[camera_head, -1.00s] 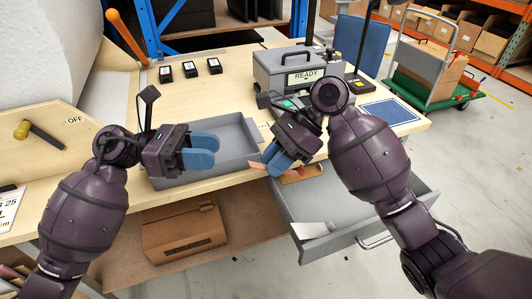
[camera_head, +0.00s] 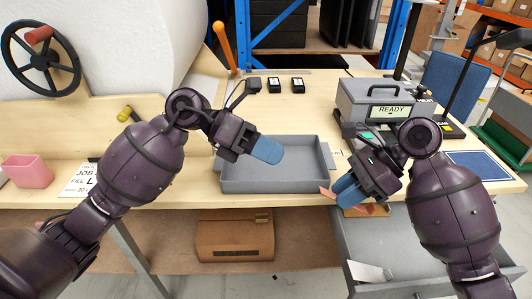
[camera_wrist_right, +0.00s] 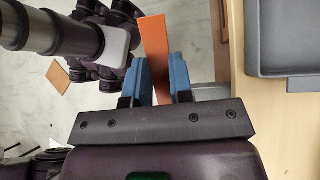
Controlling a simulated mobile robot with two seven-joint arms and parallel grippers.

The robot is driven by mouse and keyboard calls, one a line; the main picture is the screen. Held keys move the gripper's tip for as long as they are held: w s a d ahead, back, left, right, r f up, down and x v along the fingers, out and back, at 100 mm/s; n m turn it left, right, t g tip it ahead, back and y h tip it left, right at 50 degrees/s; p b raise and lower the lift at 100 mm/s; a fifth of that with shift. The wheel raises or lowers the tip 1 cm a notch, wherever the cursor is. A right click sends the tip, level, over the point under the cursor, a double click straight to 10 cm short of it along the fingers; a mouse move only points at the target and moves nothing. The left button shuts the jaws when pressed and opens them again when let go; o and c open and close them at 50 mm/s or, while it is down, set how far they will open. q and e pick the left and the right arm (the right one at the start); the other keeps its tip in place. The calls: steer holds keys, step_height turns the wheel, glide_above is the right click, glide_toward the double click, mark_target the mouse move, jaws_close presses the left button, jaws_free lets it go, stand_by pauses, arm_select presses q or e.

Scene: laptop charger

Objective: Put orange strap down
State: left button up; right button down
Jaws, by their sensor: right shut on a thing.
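My right gripper (camera_head: 348,190) is shut on the orange strap (camera_wrist_right: 153,40). In the right wrist view the strap sticks out past both blue fingers (camera_wrist_right: 157,78). In the head view only a small end of the strap (camera_head: 327,192) shows, left of the fingers, close to the table's front edge and the grey tray's right end. My left gripper (camera_head: 266,149) is above the back part of the grey tray (camera_head: 275,184). Its blue fingers overlap in this view, so I cannot tell their opening. I see nothing held there.
An open grey drawer (camera_head: 405,240) lies below my right gripper. A grey device reading READY (camera_head: 385,108) stands behind it. Black boxes (camera_head: 298,85) sit at the back of the table. The visible tray floor is empty.

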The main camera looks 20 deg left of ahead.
mark_target(320, 188)
arm_select(q)
steer(key=d+f+n, duration=0.2)
steer(key=d+n, duration=0.1)
steer(key=n, duration=0.1)
steer(key=d+f+n+y, duration=0.1)
steer(key=d+f+n, duration=0.1)
steer(key=d+n, duration=0.1)
steer(key=w+d+f+n, duration=0.1)
steer(key=d+f+n, duration=0.1)
steer(key=n, duration=0.4)
steer(key=shift+d+f+t, duration=0.3)
steer(key=shift+d+f, duration=0.1)
steer(key=shift+d, duration=0.45)
jaws_close()
arm_select(e)
steer(key=c, duration=0.9)
jaws_free()
